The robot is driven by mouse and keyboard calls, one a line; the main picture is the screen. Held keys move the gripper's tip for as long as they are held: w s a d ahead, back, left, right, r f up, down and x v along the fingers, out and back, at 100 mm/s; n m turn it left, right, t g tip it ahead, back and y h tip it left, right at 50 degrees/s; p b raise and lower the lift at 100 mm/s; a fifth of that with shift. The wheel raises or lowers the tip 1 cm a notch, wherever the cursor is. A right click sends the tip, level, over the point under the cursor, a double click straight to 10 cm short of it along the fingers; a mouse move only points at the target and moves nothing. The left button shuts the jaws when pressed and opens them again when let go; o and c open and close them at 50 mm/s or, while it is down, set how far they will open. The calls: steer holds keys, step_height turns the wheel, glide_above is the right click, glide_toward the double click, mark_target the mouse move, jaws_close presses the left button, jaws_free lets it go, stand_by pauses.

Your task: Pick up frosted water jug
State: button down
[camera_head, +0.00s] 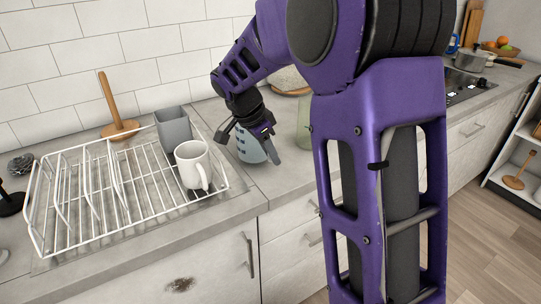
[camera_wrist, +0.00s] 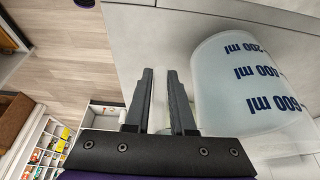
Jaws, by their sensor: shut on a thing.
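The frosted water jug (camera_head: 247,152) is at the counter just right of the wire rack, partly hidden by my gripper (camera_head: 250,134). In the wrist view the jug (camera_wrist: 222,95) is translucent white with dark blue ml marks, and its body lies to the right of my fingers. My gripper (camera_wrist: 161,78) is shut on a narrow pale strip between its fingers, which appears to be the jug's handle. I cannot tell whether the jug's base touches the counter.
A greenish glass vessel (camera_head: 304,125) stands right of the jug, partly behind my arm. Bare counter (camera_head: 270,182) lies in front.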

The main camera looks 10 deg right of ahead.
steer(key=shift+r+p, duration=0.65)
steer(key=shift+r, duration=3.75)
